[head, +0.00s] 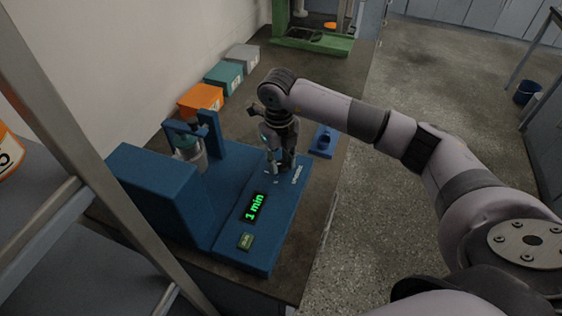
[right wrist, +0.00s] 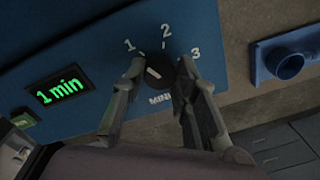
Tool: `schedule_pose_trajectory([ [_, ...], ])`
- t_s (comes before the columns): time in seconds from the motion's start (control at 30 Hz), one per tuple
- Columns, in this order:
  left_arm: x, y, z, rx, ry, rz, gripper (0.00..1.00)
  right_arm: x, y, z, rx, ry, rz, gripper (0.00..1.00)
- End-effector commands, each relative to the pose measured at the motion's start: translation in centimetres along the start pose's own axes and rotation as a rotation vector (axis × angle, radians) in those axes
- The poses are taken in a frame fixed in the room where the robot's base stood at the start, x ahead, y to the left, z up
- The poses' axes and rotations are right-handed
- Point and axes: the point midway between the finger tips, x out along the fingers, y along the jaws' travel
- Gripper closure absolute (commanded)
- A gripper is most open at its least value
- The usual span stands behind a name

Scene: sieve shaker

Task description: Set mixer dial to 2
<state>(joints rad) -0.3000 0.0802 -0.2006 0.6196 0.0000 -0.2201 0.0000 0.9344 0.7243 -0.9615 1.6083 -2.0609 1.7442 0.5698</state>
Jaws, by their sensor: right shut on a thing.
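The blue mixer (head: 228,228) stands on the dark bench, its display (head: 255,207) lit green with "1 min". Its black dial (right wrist: 157,74) shows in the right wrist view between the labels 1, 2 and 3. A short white mark on the dial slants up and left, towards the 1 side. My right gripper (right wrist: 161,68) is shut on the dial, one finger on each side of it. In the head view my right gripper (head: 281,168) comes down over the panel and hides the dial. My left gripper is out of view.
A green button (head: 246,242) sits below the display. A small blue holder (head: 323,140) is right of the mixer. Orange (head: 200,100), teal (head: 224,78) and grey boxes (head: 243,57) line the wall. A metal frame post (head: 75,110) crosses the left side.

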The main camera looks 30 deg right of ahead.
Motion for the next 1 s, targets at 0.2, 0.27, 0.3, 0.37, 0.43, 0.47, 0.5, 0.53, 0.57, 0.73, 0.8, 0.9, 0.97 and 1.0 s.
schedule_pose_trajectory([
  [0.2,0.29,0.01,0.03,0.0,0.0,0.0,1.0,-0.05,-0.08,0.1,0.206,0.005,-0.001,1.0],
  [0.27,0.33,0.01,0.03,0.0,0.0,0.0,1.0,-0.06,-0.08,0.11,0.263,0.006,-0.001,1.0],
  [0.3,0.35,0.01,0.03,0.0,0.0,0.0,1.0,-0.07,-0.09,0.11,0.301,0.008,-0.001,1.0],
  [0.37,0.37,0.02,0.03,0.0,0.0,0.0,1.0,-0.08,-0.09,0.12,0.358,0.009,-0.001,1.0],
  [0.43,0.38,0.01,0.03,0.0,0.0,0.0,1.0,-0.09,-0.09,0.12,0.424,0.012,-0.001,1.0],
  [0.47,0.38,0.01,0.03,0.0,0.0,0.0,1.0,-0.1,-0.1,0.13,0.452,0.013,-0.001,1.0],
  [0.5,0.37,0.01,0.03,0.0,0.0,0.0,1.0,-0.11,-0.1,0.13,0.491,0.014,-0.001,1.0],
  [0.53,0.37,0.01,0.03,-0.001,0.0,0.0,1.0,-0.11,-0.1,0.13,0.519,0.015,-0.001,1.0],
  [0.57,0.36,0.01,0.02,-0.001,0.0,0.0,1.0,-0.12,-0.1,0.13,0.547,0.016,-0.001,1.0],
  [0.73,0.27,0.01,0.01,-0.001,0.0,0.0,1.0,-0.14,-0.12,0.14,0.699,0.021,-0.001,1.0],
  [0.8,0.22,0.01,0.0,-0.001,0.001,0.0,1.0,-0.15,-0.12,0.15,0.756,0.023,-0.001,1.0],
  [0.9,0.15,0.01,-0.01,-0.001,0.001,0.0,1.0,-0.15,-0.13,0.16,0.828,0.026,0.0,1.0],
  [0.97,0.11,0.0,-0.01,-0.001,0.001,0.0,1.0,-0.15,-0.13,0.16,0.866,0.027,0.0,1.0],
  [1.0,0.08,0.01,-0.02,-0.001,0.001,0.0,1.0,-0.14,-0.13,0.16,0.89,0.028,0.0,1.0],
])
